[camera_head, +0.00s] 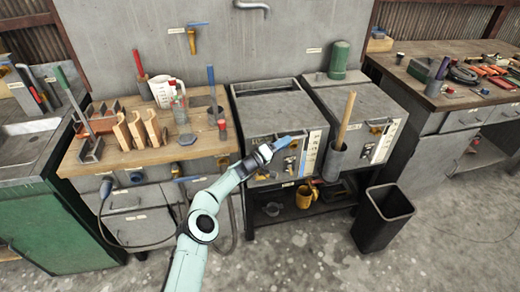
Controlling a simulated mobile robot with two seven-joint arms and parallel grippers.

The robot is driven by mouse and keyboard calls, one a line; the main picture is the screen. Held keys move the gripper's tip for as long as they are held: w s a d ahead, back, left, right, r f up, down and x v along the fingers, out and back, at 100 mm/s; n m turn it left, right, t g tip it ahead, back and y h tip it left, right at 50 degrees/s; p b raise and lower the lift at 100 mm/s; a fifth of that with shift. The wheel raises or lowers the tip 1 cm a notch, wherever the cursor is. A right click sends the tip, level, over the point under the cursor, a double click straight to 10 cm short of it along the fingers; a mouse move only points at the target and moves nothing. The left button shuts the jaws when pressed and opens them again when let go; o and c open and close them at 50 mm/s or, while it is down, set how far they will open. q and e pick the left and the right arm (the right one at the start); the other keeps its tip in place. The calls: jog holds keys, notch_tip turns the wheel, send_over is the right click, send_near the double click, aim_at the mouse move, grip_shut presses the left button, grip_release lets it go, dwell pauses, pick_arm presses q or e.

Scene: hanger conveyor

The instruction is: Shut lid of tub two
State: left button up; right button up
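Two grey box-shaped tubs stand side by side in the middle. The left tub (279,112) has a flat grey top with a dark recessed strip along its back edge. The right tub (372,101) has a flat top that looks closed. Their labels are too small to read, so I cannot tell which is tub two. My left gripper (285,143) is at the front face of the left tub, near its upper controls. A blue part shows at its tip; whether it touches the tub and how its fingers stand are unclear. My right gripper is out of view.
A grey holder with a wooden handle (346,120) is in front of the right tub. A green cylinder (338,60) stands behind it. A black bin (382,218) is on the floor.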

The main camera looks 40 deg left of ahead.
pick_arm(q)
jog(key=v, duration=1)
jog(key=shift+s+p, duration=0.25)
jog(key=shift+p, duration=0.05)
jog(key=s+d+f+m+g+h+p, duration=0.1)
jog(key=s+d+f+g, duration=0.25)
jog(key=d+f, duration=0.35)
jog(key=s+d+f+m+g+h+p, duration=0.15)
jog(key=d+f+g, duration=0.3)
jog(key=d, duration=0.55)
jog(key=s+d+f+g+h+p, duration=0.1)
jog(key=s+d+f+g, duration=0.2)
jog(key=d+f, duration=0.4)
jog(key=s+d+f+m+g+y+p, duration=0.1)
jog(key=s+d+f+g, duration=0.25)
jog(key=s, duration=0.45)
jog(key=s+d+f+m+g+y+p, duration=0.1)
jog(key=s+d+f+g, duration=0.2)
jog(key=s+d, duration=0.35)
jog(key=s+r+g+y+p, duration=0.1)
jog(key=s+y, duration=0.1)
jog(key=s, duration=0.8)
jog(key=s+a+r+m+g+y+p, duration=0.1)
jog(key=s+r+y+p, duration=0.1)
jog(key=s, duration=0.7)
jog(key=shift+s, duration=0.4)
jog(key=shift+a+g, duration=0.1)
jog(key=shift+g, duration=0.15)
